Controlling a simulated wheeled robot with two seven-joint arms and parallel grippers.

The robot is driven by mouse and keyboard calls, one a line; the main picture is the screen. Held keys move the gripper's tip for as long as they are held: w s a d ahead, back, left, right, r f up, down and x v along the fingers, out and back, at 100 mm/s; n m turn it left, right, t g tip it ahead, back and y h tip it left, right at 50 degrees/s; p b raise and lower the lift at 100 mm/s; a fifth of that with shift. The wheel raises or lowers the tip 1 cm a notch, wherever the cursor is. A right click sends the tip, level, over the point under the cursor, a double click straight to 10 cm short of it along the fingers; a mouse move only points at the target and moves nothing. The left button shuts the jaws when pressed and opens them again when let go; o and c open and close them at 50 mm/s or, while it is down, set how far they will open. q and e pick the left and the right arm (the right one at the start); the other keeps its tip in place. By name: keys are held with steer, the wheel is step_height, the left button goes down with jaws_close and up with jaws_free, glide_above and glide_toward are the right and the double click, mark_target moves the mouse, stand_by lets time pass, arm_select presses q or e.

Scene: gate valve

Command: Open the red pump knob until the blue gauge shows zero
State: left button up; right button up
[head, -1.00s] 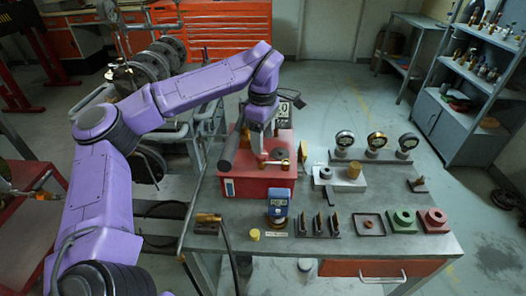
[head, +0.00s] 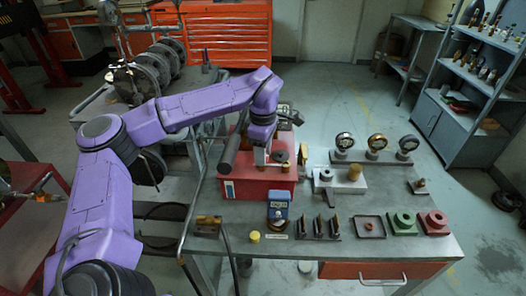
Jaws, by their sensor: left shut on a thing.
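The red pump (head: 255,188) stands on the left part of the bench as a low red box with a dark handle bar (head: 229,153). My left gripper (head: 261,160) points down onto the top of the pump, shut at the spot of the knob. The knob itself is hidden by the fingers, and its turn cannot be seen. The blue gauge (head: 278,209) stands upright in front of the pump, with a small display too small to read. My right gripper is out of view.
The grey bench (head: 340,250) holds a rack of three round gauges (head: 374,156), a grey block with a brass cylinder (head: 338,182), a black tray (head: 369,227), and green (head: 403,224) and red (head: 433,223) blocks. A yellow cap (head: 254,237) lies near the front.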

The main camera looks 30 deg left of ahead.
arm_select(q)
steer(key=n, duration=0.3)
steer(key=shift+w+n, duration=0.1)
steer(key=shift+n, duration=0.2)
steer(key=o, duration=1.1)
steer(key=shift+c, duration=0.2)
step_height(320, 180, up, 11)
steer(key=shift+f, duration=0.2)
